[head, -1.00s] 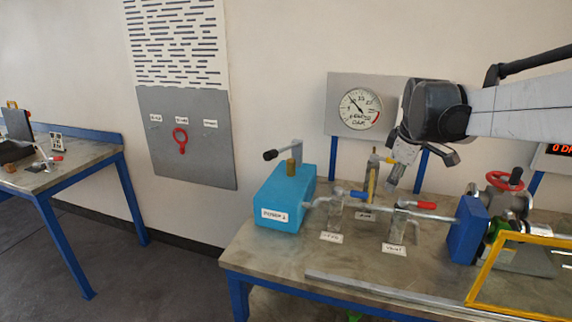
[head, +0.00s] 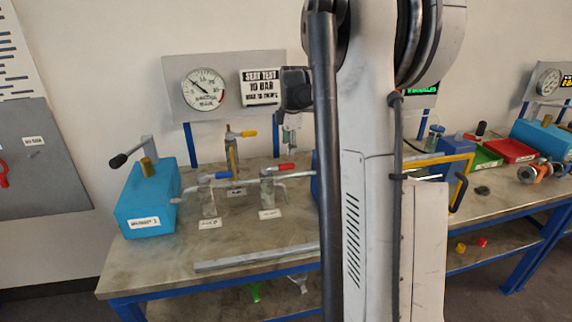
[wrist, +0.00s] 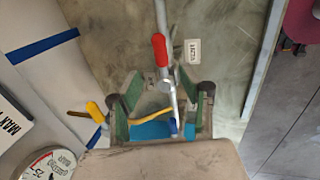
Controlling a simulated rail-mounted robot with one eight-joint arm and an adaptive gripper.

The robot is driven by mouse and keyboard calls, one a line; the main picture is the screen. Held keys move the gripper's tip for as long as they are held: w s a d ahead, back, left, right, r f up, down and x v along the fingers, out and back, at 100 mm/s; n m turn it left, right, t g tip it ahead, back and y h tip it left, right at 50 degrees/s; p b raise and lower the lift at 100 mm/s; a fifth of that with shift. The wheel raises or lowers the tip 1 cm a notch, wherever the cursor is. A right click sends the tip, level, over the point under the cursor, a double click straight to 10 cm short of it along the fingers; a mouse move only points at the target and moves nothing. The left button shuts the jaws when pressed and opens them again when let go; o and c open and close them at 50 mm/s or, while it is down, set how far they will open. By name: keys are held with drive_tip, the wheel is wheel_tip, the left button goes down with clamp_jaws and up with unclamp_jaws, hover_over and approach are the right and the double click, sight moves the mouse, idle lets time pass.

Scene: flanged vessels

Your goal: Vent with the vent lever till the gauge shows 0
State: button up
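The vent lever has a red handle (head: 279,168) on a small valve on the bench, with a white label (head: 269,213) in front. The red handle (wrist: 160,50) also shows in the wrist view, ahead of the fingertips and slightly left of centre. The round gauge (head: 204,89) hangs on a grey panel; its needle points to the upper left, and its numbers are too small to read. My gripper (wrist: 162,95) is open in the wrist view, its fingers spread and apart from the red handle. In the head view my arm hides most of it.
A yellow-handled valve (head: 242,134) and a blue-handled valve (head: 215,176) stand close by. A blue pump box (head: 148,200) with a black-knobbed lever is at the left. A sign (head: 261,87) hangs beside the gauge. A metal rail (head: 255,258) lies along the bench front.

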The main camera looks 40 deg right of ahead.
sight(287, 164)
drive_tip(key=x, duration=0.9)
drive_tip(key=shift+w+f+p, duration=0.1)
drive_tip(key=shift+f+p, duration=0.25)
drive_tip(key=shift+c, duration=0.5)
clamp_jaws()
